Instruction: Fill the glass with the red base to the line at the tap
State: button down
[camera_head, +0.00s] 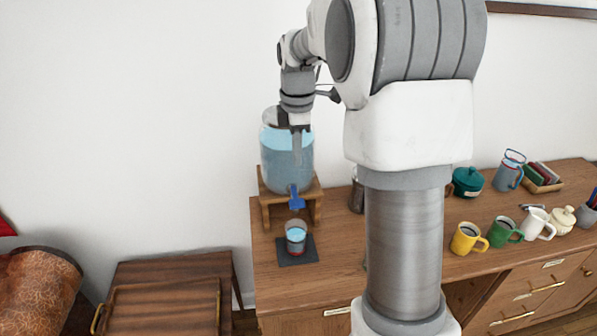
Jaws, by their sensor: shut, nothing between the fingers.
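A small glass (295,239) stands upright on a dark square mat (298,257) below the tap. It holds bluish water, and reddish color shows on it; a fill line is too small to make out. A clear dispenser (287,165) full of blue water stands on a wooden stand (264,198). Its blue tap (296,200) is at the front, above the glass. I cannot tell whether water is flowing. My gripper (297,160) is shut and empty, pointing down in front of the dispenser, above the tap and apart from the glass.
Yellow (468,238), green (503,231) and white (537,224) mugs stand on the right of the wooden cabinet (340,285). A teal lidded pot (467,181) and a blue-grey jug (508,171) stand behind them. A low wooden table (165,270) is at left. My arm hides the cabinet's middle.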

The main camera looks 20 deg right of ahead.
jog(key=shift+r, duration=1.15)
dwell(0.6)
jog(key=s+a+r+m+t, duration=0.1)
jog(key=s+a+r+m, duration=0.25)
jog(key=s, duration=0.35)
jog(key=s+a+r+m+t, duration=0.1)
jog(key=s+a+r+m, duration=0.1)
jog(key=s+r+m, duration=0.3)
jog(key=s+a+f+m+t, duration=0.1)
jog(key=s+f+m, duration=0.1)
jog(key=s, duration=0.5)
jog(key=s+a+f+m+t, duration=0.1)
jog(key=s+f+m, duration=0.2)
jog(key=s+m, duration=0.2)
jog(key=shift+s+a+t, duration=0.3)
jog(key=shift+s+t, duration=0.1)
jog(key=shift+s, duration=0.65)
